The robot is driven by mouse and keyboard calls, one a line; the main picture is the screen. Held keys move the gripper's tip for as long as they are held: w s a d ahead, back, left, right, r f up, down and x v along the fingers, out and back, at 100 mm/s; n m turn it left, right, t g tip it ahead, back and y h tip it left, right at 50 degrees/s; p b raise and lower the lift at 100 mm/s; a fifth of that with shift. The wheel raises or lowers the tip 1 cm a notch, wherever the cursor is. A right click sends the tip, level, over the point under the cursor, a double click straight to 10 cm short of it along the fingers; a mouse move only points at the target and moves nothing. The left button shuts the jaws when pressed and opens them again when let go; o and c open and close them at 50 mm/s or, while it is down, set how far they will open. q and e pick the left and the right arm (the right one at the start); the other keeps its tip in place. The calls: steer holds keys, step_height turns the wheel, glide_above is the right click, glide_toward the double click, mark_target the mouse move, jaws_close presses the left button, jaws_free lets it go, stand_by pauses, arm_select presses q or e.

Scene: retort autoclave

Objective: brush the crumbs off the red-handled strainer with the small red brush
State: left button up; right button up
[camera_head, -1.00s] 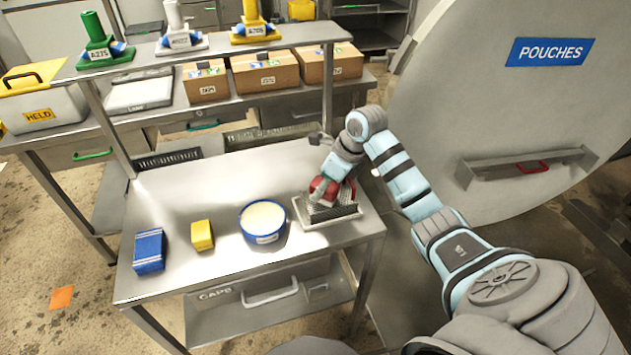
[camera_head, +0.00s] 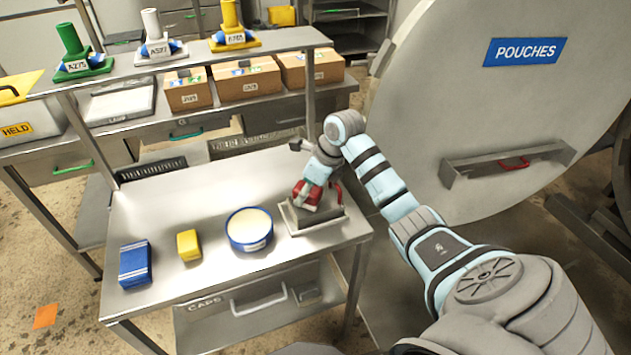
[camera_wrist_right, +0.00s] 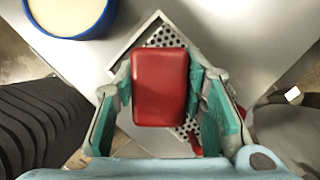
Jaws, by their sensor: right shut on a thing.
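My right gripper (camera_head: 312,192) is shut on the small red brush (camera_wrist_right: 159,88), seen from above between the fingers in the right wrist view. The brush (camera_head: 308,196) is over the strainer (camera_head: 318,223), a grey perforated tray with a pale rim at the right end of the steel table. Its perforated surface (camera_wrist_right: 165,38) shows beyond the brush in the wrist view. A red handle (camera_wrist_right: 195,143) shows at the strainer's near edge there. Brush and gripper hide much of the strainer. I cannot make out crumbs or whether the bristles touch. My left gripper is not in view.
A blue bowl with pale contents (camera_head: 249,229), a yellow block (camera_head: 188,245) and a blue packet (camera_head: 135,264) stand left of the strainer on the table (camera_head: 200,205). Boxes (camera_head: 247,79) stand on a shelf behind. The large round autoclave door (camera_head: 470,110) is close on the right.

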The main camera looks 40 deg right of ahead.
steer(key=shift+w+f+b, duration=0.2)
steer(key=shift+w+b, duration=0.1)
steer(key=shift+b, duration=0.1)
steer(key=d, duration=0.2)
steer(key=s+d, duration=0.1)
steer(key=d, duration=0.1)
steer(key=shift+s+f+b, duration=0.1)
steer(key=shift+b, duration=0.3)
steer(key=shift+a+r, duration=0.15)
steer(key=shift+r, duration=0.05)
steer(key=shift+w+a+f+p, duration=0.1)
steer(key=shift+w+a+p, duration=0.2)
steer(key=shift+a, duration=0.35)
steer(key=shift+w+a+p, duration=0.2)
steer(key=shift+a+p, duration=0.1)
steer(key=shift+a, duration=0.3)
steer(key=shift+w+a+f, duration=0.1)
steer(key=shift+w+a, duration=0.05)
steer(key=shift+a, duration=0.45)
step_height(320, 180, up, 6)
steer(key=p, duration=0.5)
